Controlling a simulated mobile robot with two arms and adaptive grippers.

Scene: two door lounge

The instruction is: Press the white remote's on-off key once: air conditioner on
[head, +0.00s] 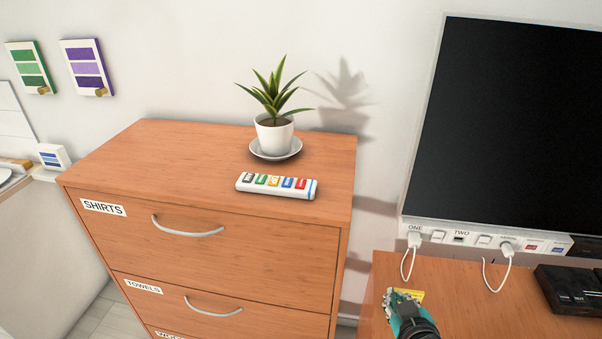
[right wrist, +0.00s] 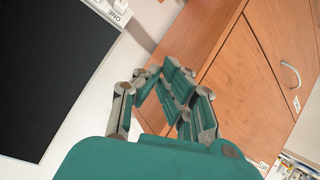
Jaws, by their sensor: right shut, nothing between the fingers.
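The white remote (head: 277,186) lies flat on top of the wooden chest of drawers (head: 175,150), near its front edge and right of the middle. Its upper face carries a row of coloured keys; their labels are too small to read surely. My right gripper (head: 394,295) is low at the right, over the desk and well apart from the remote. It is shut and empty; its teal fingers also show in the right wrist view (right wrist: 175,75). The remote is not in the right wrist view. My left gripper is not in view. No air conditioner shows.
A potted plant (head: 274,130) on a saucer stands just behind the remote. A dark screen (head: 515,120) hangs at the right above a strip of switches and plugged cables. A black box (head: 572,290) sits on the wooden desk (head: 470,315). The chest's left top is clear.

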